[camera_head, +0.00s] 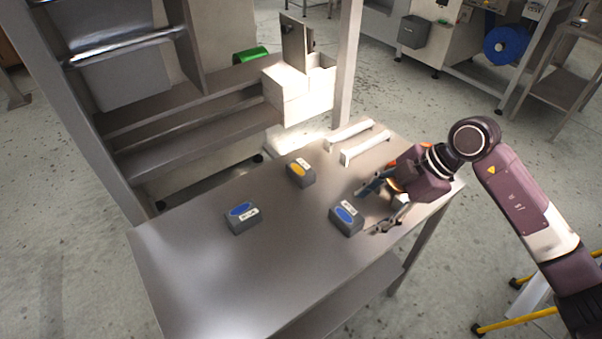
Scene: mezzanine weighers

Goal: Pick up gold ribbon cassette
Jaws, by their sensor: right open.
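The gold ribbon cassette (301,173) is a small dark grey box with a gold-yellow oval and a white label on top. It sits upright on the grey metal table (205,285), towards its far side. My right gripper (374,207) is open over the right part of the table, to the right of the gold cassette and apart from it. Its fingers are close to a grey cassette with a blue oval (346,220); I cannot tell whether they touch it. My left gripper is not in view.
Another blue-oval cassette (242,218) lies left on the table. Two white bars (364,148) lie at the far right edge. A shelf unit (185,148) and a white box (287,92) stand behind. The table's front left is clear.

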